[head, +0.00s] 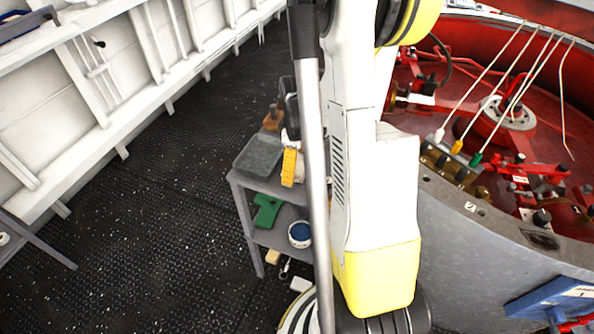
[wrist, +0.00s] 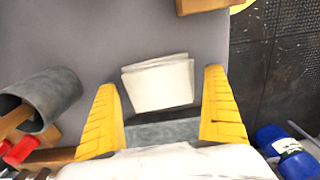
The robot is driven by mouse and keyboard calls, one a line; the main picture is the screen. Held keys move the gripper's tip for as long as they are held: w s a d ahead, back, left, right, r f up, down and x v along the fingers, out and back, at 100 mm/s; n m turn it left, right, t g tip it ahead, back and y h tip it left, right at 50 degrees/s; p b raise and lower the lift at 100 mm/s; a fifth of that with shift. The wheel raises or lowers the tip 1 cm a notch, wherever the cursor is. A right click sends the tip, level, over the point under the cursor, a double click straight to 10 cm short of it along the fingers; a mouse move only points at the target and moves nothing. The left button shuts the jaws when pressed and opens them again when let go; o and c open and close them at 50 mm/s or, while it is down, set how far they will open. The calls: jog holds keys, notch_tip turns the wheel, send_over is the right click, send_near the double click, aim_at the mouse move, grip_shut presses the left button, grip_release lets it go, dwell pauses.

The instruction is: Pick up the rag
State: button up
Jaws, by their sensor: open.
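The rag (wrist: 160,86) looks like a folded off-white cloth lying flat on a grey surface in the wrist view. My gripper (wrist: 160,79) has two yellow fingers spread wide, one on each side of the rag. Bare grey surface shows between each finger and the cloth, and nothing is held. In the head view, a yellow finger of my gripper (head: 290,167) shows over the grey cart (head: 238,181), beside my arm. I cannot make out the rag in the head view. The height of the fingers above the surface is hard to tell.
A grey tray (head: 259,154) lies on the cart top. A brown block (wrist: 203,5) lies beyond the rag. A blue container (wrist: 283,147) is at lower right. Dark deck lies left of the cart.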

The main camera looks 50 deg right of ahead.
aim_at(297, 164)
jog(key=c, duration=1.1)
jog(key=shift+c, duration=0.2)
jog(key=shift+r, duration=0.15)
notch_tip(297, 164, up, 10)
jog(key=p, duration=0.4)
jog(key=o, duration=0.5)
jog(key=c, duration=0.4)
